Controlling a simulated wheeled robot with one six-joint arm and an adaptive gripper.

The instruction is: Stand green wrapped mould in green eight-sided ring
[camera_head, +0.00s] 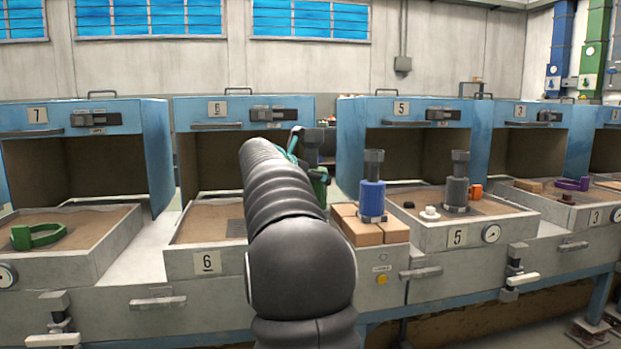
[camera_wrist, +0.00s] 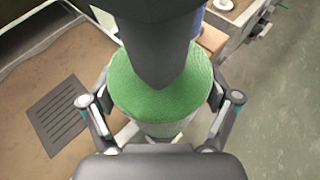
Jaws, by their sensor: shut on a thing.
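The green wrapped mould (camera_wrist: 135,85) is in my gripper (camera_wrist: 162,98), with one finger on each side of its green wrap. Its dark neck rises toward the wrist camera and hides part of the wrap. In the head view my arm hides most of the mould; a green strip of it (camera_head: 320,188) shows just right of the arm, by bay 6. The green eight-sided ring (camera_head: 37,236) lies on the sandy tray of bay 7 at the far left, well apart from the mould. Nothing is seen inside the ring.
The bay 6 tray (camera_head: 190,233) has a dark grille (camera_wrist: 60,108). A blue wrapped mould (camera_head: 372,200) stands on brown blocks (camera_head: 377,234). A grey mould (camera_head: 456,190) stands in tray 5 near small white and black pieces. A purple ring (camera_head: 572,184) is in bay 3.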

